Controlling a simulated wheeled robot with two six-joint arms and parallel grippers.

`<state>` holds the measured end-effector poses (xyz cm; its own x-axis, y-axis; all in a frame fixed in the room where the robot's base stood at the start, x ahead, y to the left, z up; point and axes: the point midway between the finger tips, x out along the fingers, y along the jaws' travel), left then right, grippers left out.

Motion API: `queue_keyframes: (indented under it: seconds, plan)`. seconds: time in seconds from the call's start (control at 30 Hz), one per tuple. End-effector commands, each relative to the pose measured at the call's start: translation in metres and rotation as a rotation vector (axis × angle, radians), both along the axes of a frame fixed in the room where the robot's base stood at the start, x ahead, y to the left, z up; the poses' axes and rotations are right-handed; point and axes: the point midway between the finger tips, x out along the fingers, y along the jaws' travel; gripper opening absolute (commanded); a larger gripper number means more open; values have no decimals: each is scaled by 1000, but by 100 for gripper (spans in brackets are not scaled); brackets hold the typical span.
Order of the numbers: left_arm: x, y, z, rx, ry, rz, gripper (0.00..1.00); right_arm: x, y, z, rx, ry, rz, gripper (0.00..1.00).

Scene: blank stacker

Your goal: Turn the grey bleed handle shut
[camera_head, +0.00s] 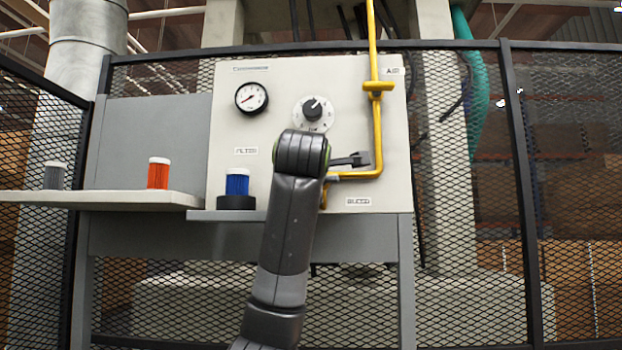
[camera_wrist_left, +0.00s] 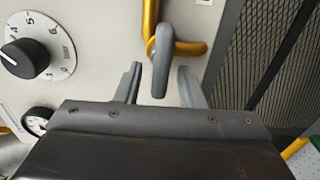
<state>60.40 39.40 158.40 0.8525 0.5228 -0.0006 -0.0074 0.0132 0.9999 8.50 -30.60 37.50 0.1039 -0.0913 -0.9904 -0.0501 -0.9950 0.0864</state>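The grey bleed handle (camera_wrist_left: 161,66) is a short rounded lever on the yellow pipe (camera_wrist_left: 151,14). In the left wrist view it lies between the two fingers of my left gripper (camera_wrist_left: 160,69), with a visible gap on each side. The gripper is open and does not appear to touch the handle. In the head view my left arm covers most of the handle, and a dark finger shows beside the pipe's lower end. My right gripper is in neither view.
The white panel (camera_head: 225,130) carries a pressure gauge (camera_head: 251,97) and a black dial knob (camera_head: 313,108). A blue filter (camera_head: 237,182) stands in a black base, left of my arm. An orange filter (camera_head: 158,173) and a grey one (camera_head: 54,175) stand on the left shelf (camera_head: 110,199).

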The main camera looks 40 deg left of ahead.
Motion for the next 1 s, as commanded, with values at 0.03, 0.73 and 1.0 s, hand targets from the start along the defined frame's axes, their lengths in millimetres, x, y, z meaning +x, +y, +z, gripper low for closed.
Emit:
queue_keyframes:
  seconds: [0.03,0.73,1.0]
  plan:
    - [-2,-1,0,1,-1,-1,35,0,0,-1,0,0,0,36]
    - [-129,-80,-5,0,-5,-4,35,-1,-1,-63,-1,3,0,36]
    - [-142,-88,-4,-1,-2,-1,35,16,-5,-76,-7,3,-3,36]
